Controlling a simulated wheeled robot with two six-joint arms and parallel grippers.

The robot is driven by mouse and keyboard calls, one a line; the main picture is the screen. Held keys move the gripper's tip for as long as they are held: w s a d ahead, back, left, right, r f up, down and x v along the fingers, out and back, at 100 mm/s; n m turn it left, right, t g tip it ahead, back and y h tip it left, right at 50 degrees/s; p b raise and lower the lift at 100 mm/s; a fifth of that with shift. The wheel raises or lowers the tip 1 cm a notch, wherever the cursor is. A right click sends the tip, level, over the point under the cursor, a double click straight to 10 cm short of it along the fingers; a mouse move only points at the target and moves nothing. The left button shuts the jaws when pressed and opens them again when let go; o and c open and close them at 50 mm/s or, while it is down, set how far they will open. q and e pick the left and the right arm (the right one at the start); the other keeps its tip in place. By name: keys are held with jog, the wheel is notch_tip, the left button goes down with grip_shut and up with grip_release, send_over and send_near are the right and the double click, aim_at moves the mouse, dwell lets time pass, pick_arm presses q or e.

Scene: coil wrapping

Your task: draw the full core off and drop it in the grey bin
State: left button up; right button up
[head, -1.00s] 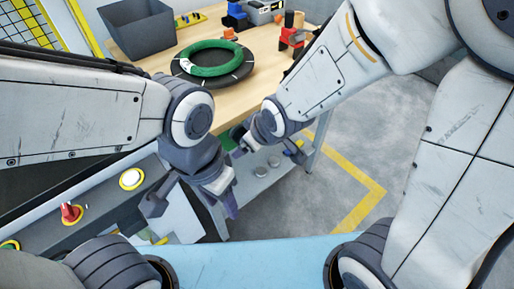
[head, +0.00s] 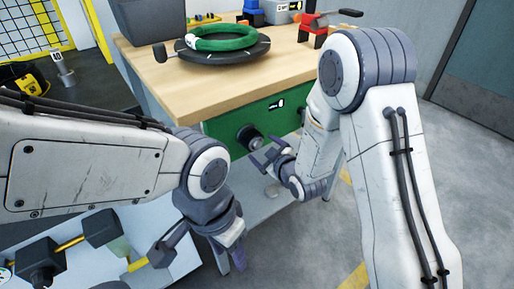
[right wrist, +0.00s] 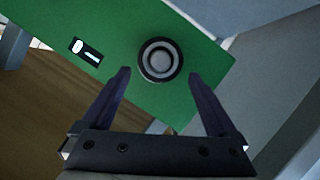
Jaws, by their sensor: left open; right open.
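A dark round core (head: 249,137) sticks out from the green panel (head: 225,127) on the bench front. In the right wrist view the core (right wrist: 160,61) shows end-on, as a dark ring with a pale grey centre. My right gripper (head: 266,152) is open and empty just in front of it, and its fingertips (right wrist: 158,74) lie either side of the core, apart from it. How deep the core sits between them I cannot tell. My left gripper (head: 199,256) is open and empty, low in front of the bench. The grey bin (head: 150,20) stands on the bench's back left.
A green coil (head: 222,38) lies on a dark round turntable (head: 232,54) on the wooden bench top (head: 185,85). A red stand (head: 312,28) and a blue block stand behind. A white label (head: 276,104) marks the panel. Grey floor is clear at the right.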

aim_at(257, 145)
jog(key=b+x, duration=0.1)
jog(key=x, duration=0.6)
jog(key=shift+w+a+f, duration=0.1)
jog(key=shift+c, duration=0.3)
grip_shut()
